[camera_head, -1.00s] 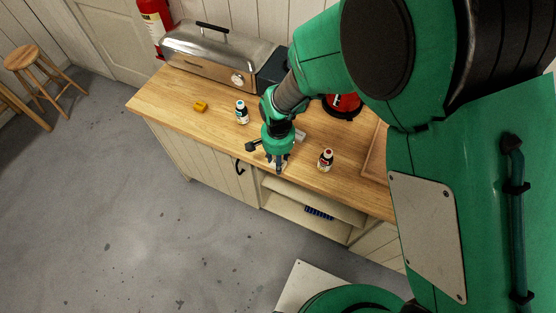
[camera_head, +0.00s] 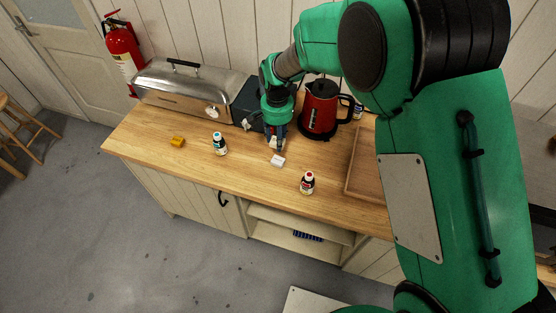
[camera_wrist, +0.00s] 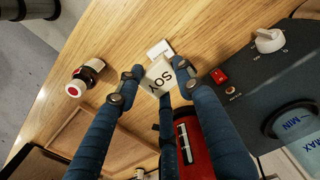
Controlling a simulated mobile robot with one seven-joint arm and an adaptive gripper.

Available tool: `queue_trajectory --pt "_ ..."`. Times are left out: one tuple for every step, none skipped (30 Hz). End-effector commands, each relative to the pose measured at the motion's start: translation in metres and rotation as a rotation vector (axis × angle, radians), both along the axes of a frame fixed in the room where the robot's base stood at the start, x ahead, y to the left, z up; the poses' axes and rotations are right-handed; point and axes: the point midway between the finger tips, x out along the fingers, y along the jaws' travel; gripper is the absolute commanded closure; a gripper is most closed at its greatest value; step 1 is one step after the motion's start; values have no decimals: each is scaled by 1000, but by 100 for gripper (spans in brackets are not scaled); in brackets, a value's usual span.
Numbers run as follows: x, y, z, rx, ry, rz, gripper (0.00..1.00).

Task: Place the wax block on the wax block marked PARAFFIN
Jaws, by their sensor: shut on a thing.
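My gripper (camera_head: 275,143) is shut on a white wax block (camera_wrist: 159,77) marked SOY, shown in the wrist view between the fingertips. It is over the counter, near the kettle. A second white wax block (camera_head: 278,161) lies on the counter, just in front of the gripper in the head view. It also shows just beyond the held block in the wrist view (camera_wrist: 157,48). The held block partly covers it there, and I cannot read any marking on it. The two blocks look apart in the head view.
A red-capped bottle (camera_head: 308,183), a blue-capped bottle (camera_head: 220,144) and a yellow piece (camera_head: 177,142) stand on the counter (camera_head: 240,172). A wooden tray (camera_head: 364,165) lies at right.

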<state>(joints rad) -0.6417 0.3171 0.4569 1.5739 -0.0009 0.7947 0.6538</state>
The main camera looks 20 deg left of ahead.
Motion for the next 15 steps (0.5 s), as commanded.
queue_trajectory --pt "3 -1 1 0 0 0 87" --pt "4 -1 2 0 0 0 87" --pt "4 -1 2 0 0 1 87" --pt "4 -1 2 0 0 1 87" --pt "4 -1 2 0 0 1 87" --pt "4 -1 2 0 0 1 87" --pt "4 -1 2 0 0 1 87" --pt "4 -1 2 0 0 1 87" --pt "4 -1 2 0 0 1 87" --pt "4 -1 2 0 0 0 87" --pt "4 -1 2 0 0 0 87" --pt "4 -1 1 0 0 0 87" --pt "4 -1 0 0 0 0 87" --pt "4 -1 -2 -1 1 0 87" --pt "3 -1 -4 -1 1 0 87"
